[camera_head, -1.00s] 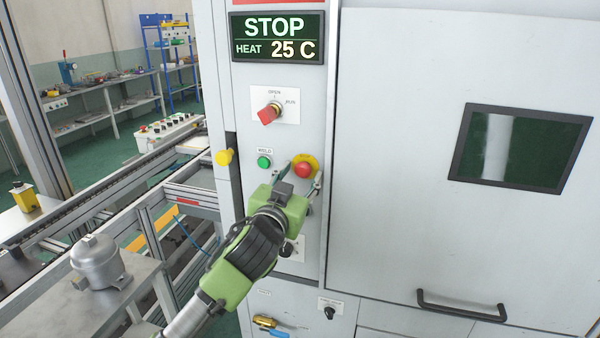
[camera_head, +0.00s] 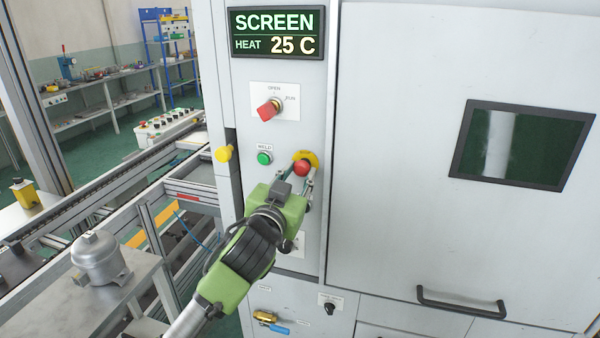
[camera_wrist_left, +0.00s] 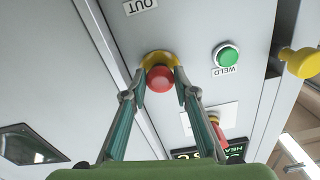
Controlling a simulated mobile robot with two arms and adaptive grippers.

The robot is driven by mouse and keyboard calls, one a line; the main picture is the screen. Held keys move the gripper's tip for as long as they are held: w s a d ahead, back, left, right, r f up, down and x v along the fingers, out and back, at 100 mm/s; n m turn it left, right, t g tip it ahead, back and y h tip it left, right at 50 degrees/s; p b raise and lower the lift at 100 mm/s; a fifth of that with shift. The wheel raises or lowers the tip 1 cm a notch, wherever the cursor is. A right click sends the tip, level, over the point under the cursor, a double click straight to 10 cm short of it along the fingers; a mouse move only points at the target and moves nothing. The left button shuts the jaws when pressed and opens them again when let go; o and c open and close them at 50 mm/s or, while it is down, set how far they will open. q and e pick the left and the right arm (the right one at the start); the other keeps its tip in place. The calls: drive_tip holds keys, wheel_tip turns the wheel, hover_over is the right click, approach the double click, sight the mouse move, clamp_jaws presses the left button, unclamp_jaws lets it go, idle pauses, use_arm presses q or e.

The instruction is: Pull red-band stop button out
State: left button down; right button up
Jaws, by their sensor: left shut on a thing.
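The red stop button (camera_head: 302,168) with its yellow backing (camera_head: 312,158) is on the grey machine panel, right of the green WELD button (camera_head: 264,158). My left gripper (camera_head: 296,174) reaches it from below left and is shut on it. In the left wrist view the red button (camera_wrist_left: 161,79) is between the two fingertips (camera_wrist_left: 163,84), with the yellow collar (camera_wrist_left: 155,59) behind it. The display (camera_head: 277,33) above reads SCREEN, HEAT 25 C. My right gripper is not in view.
A red selector switch (camera_head: 269,109) marked OPEN and RUN sits above the button. A yellow knob (camera_head: 223,154) projects at the panel's left edge. The large door with a dark window (camera_head: 522,145) and black handle (camera_head: 461,304) is to the right.

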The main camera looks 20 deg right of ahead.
use_arm(q)
drive_tip(key=shift+f, duration=0.2)
drive_tip(key=c, duration=1.7)
unclamp_jaws()
drive_tip(key=shift+o, duration=0.4)
drive_tip(key=shift+s+a+r, duration=0.2)
drive_tip(key=shift+s, duration=0.05)
drive_tip(key=shift+s+a, duration=0.15)
drive_tip(key=shift+s, duration=0.05)
drive_tip(key=v, duration=1.1)
drive_tip(key=shift+s+a, duration=0.2)
